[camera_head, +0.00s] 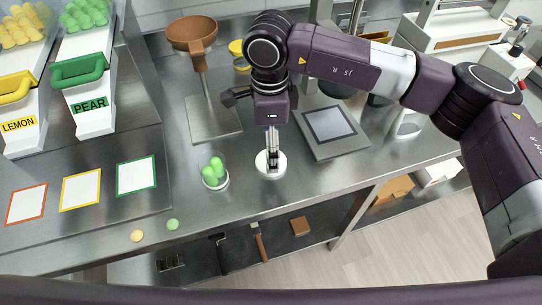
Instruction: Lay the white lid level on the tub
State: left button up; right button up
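The clear tub (215,182) stands upright on the steel counter with several green gummies (214,168) in it. Its top is uncovered. The white lid (262,168) is a round disc to the right of the tub, apart from it. My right gripper (271,168) points straight down over the middle of the lid. Its fingers look close together and appear shut on the lid's middle, though they hide the gripped part. The lid looks about level; I cannot tell whether it touches the counter. My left gripper is not in view.
A brown funnel on a stand (192,37) is behind the tub, and a scale (332,129) is right of the lid. Two loose gummies (172,225) lie near the front edge. Framed cards (136,176) and the PEAR bin (90,105) are at left.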

notch_tip(320, 180, down, 4)
jog(key=shift+p, duration=0.9)
jog(key=shift+f, duration=0.55)
jog(key=shift+w, duration=0.1)
jog(key=c, duration=0.7)
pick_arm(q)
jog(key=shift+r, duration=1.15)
pick_arm(e)
jog(key=shift+c, duration=0.9)
